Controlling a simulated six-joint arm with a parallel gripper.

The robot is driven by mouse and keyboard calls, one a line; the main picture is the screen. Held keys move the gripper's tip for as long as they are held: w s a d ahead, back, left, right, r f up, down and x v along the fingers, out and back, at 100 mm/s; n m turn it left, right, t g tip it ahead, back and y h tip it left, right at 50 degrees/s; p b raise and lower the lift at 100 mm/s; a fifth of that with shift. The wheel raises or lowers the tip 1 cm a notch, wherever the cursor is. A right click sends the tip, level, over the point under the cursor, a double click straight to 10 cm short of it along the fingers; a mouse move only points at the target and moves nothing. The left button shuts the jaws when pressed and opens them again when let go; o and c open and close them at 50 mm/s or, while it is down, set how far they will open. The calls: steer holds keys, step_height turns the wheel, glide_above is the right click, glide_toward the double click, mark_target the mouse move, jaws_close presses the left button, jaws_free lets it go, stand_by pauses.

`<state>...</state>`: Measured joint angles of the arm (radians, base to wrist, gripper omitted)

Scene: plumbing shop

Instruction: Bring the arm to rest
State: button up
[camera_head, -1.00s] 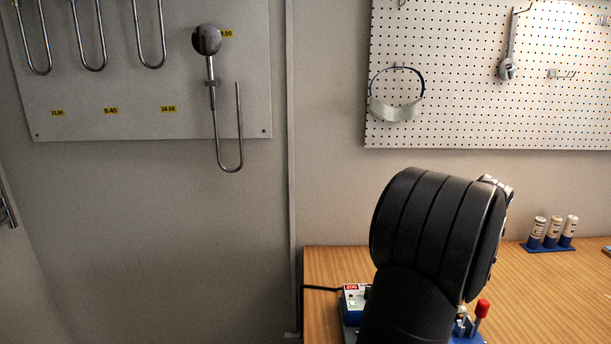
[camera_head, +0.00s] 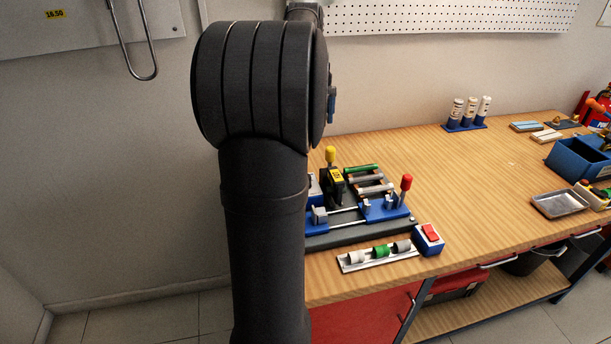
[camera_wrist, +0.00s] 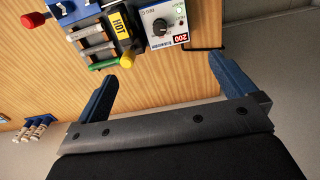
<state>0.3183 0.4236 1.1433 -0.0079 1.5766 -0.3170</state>
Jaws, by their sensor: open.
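My gripper (camera_wrist: 162,70) shows in the wrist view with its two blue fingers wide apart and nothing between them. Beyond the fingers are the bench top and the welding machine (camera_wrist: 121,30) with its yellow HOT label and a control box (camera_wrist: 163,22) reading 200. In the head view my dark arm stands upright left of centre and hides the left part of the machine (camera_head: 336,190). The gripper is mostly hidden behind the arm there.
The wooden bench (camera_head: 430,160) carries a holder with three white-and-blue tubes (camera_head: 467,113), a rail with several short pipe pieces (camera_head: 378,255), a red-and-blue switch box (camera_head: 428,238), a metal tray (camera_head: 559,204) and a blue bin (camera_head: 580,158). A pegboard (camera_head: 450,15) hangs behind.

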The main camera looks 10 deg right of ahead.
step_height(320, 180, down, 8)
steer(key=shift+f, duration=0.15)
stand_by(0.7)
step_height(320, 180, up, 10)
stand_by(0.5)
